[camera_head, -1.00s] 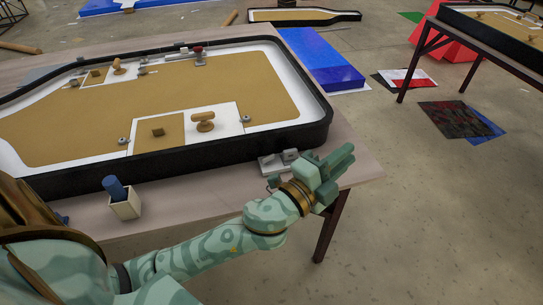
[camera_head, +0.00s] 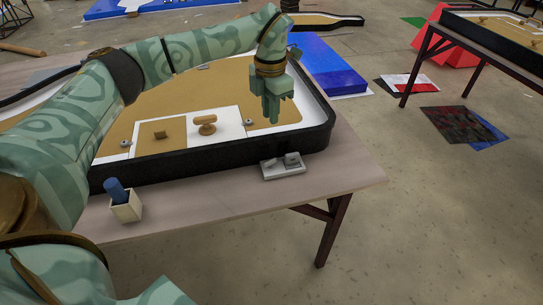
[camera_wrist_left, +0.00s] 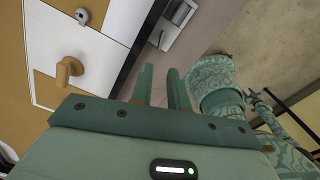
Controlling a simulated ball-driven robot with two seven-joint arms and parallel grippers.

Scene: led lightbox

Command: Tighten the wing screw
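My left gripper (camera_head: 272,118) hangs fingers-down over the right part of the tan and white board (camera_head: 290,103). It is empty, and in the left wrist view its two fingers (camera_wrist_left: 163,72) stand apart with a gap between them. A small grey screw-like fitting (camera_head: 248,122) sits at the right corner of the white panel, left of and close to the fingers; the wrist view shows it at the top (camera_wrist_left: 82,14). A similar fitting (camera_head: 125,143) sits at the panel's left corner. I cannot make out wings on either. My right gripper is not seen.
The board has a raised black rim (camera_head: 230,161). A grey-white fixture (camera_head: 282,166) and a cup with a blue piece (camera_head: 126,210) stand on the table's front strip.

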